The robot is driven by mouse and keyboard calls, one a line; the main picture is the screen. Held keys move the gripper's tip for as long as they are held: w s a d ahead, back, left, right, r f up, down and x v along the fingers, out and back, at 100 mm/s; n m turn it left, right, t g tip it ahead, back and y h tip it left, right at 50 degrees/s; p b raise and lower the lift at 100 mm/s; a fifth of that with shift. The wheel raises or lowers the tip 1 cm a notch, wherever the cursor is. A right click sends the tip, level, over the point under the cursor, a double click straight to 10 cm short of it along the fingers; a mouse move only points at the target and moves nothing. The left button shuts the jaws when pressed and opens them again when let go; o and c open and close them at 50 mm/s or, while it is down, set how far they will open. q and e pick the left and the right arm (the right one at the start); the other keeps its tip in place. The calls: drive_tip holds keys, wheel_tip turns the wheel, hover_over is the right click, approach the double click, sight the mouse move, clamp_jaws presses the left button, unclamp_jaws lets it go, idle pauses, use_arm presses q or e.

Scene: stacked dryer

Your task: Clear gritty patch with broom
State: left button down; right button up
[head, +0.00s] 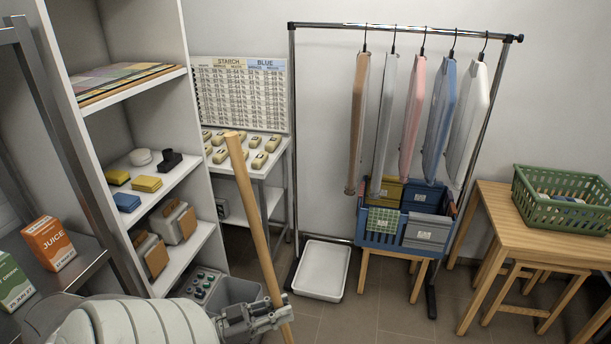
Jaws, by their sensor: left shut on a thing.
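A long wooden broom handle (250,200) stands tilted in the lower left middle of the head view, its top end leaning to the left. My left gripper (284,314) is shut on the handle near the bottom edge of the picture. The handle's lower end and the broom head are out of view below. The gritty patch does not show on the visible brown tiled floor (385,315). My right gripper is not in view.
A white tray (322,270) lies on the floor under a garment rack (400,27). A blue crate (380,241) sits on a wooden stool. A wooden table (555,246) with a green basket (535,205) stands right.

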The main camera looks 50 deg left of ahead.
use_arm(q)
drive_tip(key=s+a+r+p, duration=0.3)
drive_tip(key=a+r+p, duration=0.1)
drive_tip(key=a, duration=0.1)
drive_tip(key=shift+s+r, duration=0.2)
idle(0.7)
drive_tip(key=c, duration=1.9)
unclamp_jaws()
clamp_jaws()
drive_tip(key=shift+d, duration=0.1)
